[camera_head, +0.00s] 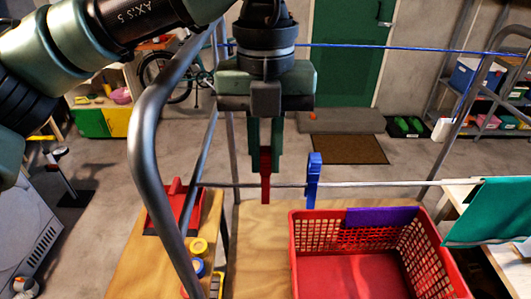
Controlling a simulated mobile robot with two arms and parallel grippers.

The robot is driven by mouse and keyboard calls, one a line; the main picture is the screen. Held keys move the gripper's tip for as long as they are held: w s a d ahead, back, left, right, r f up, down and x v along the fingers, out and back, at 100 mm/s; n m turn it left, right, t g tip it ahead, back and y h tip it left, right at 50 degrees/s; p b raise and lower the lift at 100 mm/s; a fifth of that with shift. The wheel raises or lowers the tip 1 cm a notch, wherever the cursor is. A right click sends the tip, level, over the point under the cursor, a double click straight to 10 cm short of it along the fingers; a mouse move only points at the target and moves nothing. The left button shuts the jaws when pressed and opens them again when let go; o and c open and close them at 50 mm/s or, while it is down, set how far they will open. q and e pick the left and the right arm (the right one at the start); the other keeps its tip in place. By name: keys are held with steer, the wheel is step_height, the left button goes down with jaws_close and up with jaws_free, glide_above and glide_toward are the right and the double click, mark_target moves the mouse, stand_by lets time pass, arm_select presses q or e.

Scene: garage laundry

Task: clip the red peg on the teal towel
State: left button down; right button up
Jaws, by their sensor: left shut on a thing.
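My left gripper (265,150) points down near the middle of the head view, shut on the red peg (265,188). The peg hangs upright below the fingers and overlaps the grey line in the picture. I cannot tell whether it touches the line. The teal towel (492,212) hangs at the far right, at the right end of the visible line, cut off by the picture edge. The gripper is well to the left of the towel. My right gripper is not in view.
A blue peg (314,182) sits on the grey line (375,184), just right of the red peg. A red basket (300,255) with a purple cloth (381,216) stands below. A grey metal frame (140,150) rises at left. A red box (184,205) stands on the wooden top (135,270).

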arm_select(q)
steer(key=shift+r+p, duration=1.35)
steer(key=shift+r, duration=0.85)
